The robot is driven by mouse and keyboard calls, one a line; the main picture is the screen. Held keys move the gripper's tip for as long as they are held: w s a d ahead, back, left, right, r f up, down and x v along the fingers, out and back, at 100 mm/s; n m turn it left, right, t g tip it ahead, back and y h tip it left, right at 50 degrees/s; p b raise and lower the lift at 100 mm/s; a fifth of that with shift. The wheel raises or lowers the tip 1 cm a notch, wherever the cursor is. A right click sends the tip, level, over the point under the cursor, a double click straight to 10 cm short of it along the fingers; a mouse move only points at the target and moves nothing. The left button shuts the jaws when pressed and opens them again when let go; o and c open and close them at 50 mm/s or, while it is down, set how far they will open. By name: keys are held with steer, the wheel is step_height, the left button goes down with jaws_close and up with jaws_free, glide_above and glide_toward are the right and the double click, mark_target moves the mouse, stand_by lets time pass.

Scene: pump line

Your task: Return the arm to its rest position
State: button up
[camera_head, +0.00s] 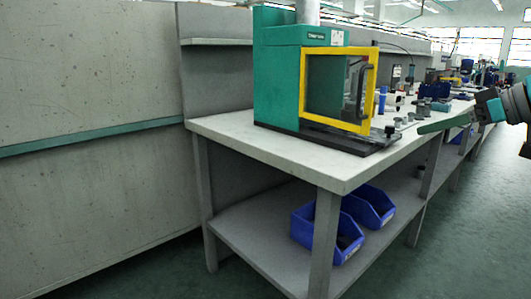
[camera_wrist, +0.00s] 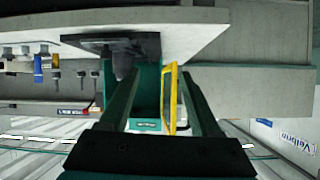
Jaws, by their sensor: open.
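My arm reaches in from the right edge of the head view. My gripper (camera_head: 432,127) hangs in front of the bench's front edge, pointing left, with a long green finger showing. In the wrist view my gripper (camera_wrist: 158,75) has its two dark green fingers spread wide apart with nothing between them. The bench and the green machine (camera_head: 277,85) lie beyond the fingers there, and the picture looks upside down. My gripper touches nothing that I can see.
The machine's yellow-framed door (camera_head: 304,88) stands at the front of the bench (camera_head: 225,128). Small parts and a blue bottle (camera_head: 382,101) stand further along. Blue bins (camera_head: 302,228) sit on the lower shelf. A grey wall panel (camera_head: 80,75) fills the left. The floor (camera_head: 450,250) at right is clear.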

steer(key=s+a+f+g+p, duration=0.1)
steer(key=a+g, duration=0.1)
steer(key=a, duration=0.6)
steer(key=s+a+f+g, duration=0.1)
steer(key=a, duration=0.7)
steer(key=s+a+f+g+h+p, duration=0.15)
steer(key=s+a+f+g, duration=0.25)
steer(key=s+a+f, duration=0.45)
steer(key=s+f+m+g+h+p, duration=0.1)
steer(key=s+f+m+g+h, duration=0.3)
steer(key=s+f, duration=1.6)
step_height(320, 180, down, 2)
steer(key=shift+s+d+f+m+g+h, duration=0.3)
steer(key=shift+m+g+h, duration=0.1)
steer(key=shift+m+h, duration=0.6)
